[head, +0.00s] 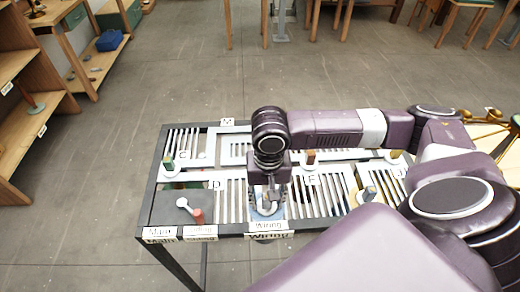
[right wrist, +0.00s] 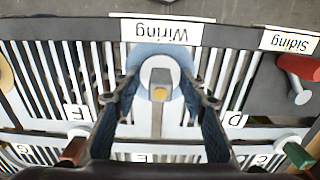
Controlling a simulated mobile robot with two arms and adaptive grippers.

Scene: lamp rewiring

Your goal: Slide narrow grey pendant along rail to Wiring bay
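The narrow grey pendant (right wrist: 157,76) shows in the right wrist view as a small grey peg on a white disc with a yellow spot. It sits at the rounded blue-edged end of a slot, right beside the Wiring label (right wrist: 168,31). In the head view its pale disc (head: 267,209) shows just behind the Wiring label (head: 268,226), partly hidden by my gripper. My right gripper (right wrist: 160,82) points down over it, one finger on each side, with visible gaps between fingers and peg. It also shows in the head view (head: 268,197). My left gripper is not in view.
The red one lies near the Siding label (right wrist: 290,41).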

